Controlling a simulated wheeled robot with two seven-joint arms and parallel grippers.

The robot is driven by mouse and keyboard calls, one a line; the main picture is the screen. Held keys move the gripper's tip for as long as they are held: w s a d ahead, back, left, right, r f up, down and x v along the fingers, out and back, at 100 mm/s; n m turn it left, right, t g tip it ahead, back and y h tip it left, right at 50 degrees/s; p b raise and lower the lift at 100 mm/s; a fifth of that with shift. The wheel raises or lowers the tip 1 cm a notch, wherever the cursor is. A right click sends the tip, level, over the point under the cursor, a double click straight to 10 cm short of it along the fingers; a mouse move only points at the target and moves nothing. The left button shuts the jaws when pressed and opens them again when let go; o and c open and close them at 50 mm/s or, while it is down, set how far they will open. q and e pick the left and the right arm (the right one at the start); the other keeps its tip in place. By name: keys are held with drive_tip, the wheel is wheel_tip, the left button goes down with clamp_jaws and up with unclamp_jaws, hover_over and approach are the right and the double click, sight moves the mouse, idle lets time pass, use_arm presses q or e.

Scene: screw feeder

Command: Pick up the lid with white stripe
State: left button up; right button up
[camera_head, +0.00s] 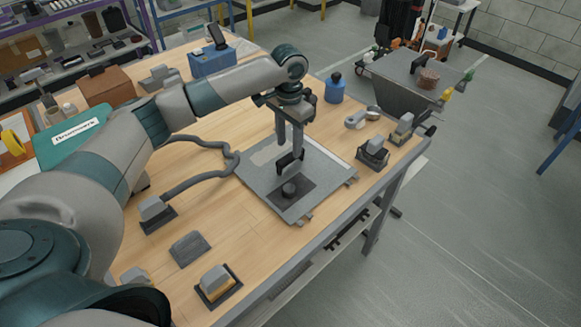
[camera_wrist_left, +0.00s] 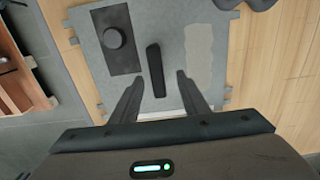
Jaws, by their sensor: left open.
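My left gripper (camera_head: 289,152) points down over a grey plate (camera_head: 251,180) on the wooden table. Its fingers are open. In the left wrist view a narrow black upright piece (camera_wrist_left: 155,70) shows between and just beyond the fingertips of the left gripper (camera_wrist_left: 159,78). It appears clear of both fingers; its depth is hard to judge. No white stripe can be made out on it. A round black knob (camera_wrist_left: 112,38) on a dark rectangle lies beside it on the plate; the knob also shows in the head view (camera_head: 289,189). My right gripper is not in view.
Several small grey blocks stand on the table, including a left one (camera_head: 153,208), a front one (camera_head: 215,280) and a right one (camera_head: 374,150). A blue bottle (camera_head: 334,88) and a blue box (camera_head: 212,62) stand farther back. A grey hose (camera_head: 198,181) loops left of the plate.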

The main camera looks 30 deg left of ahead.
sight(290, 155)
use_arm(q)
drive_tip(key=f, duration=0.1)
drive_tip(key=f+p, duration=0.2)
drive_tip(key=shift+s+d+f, duration=0.25)
drive_tip(key=shift+f, duration=0.75)
drive_tip(key=c, duration=0.7)
clamp_jaws()
drive_tip(key=shift+w+r, duration=0.1)
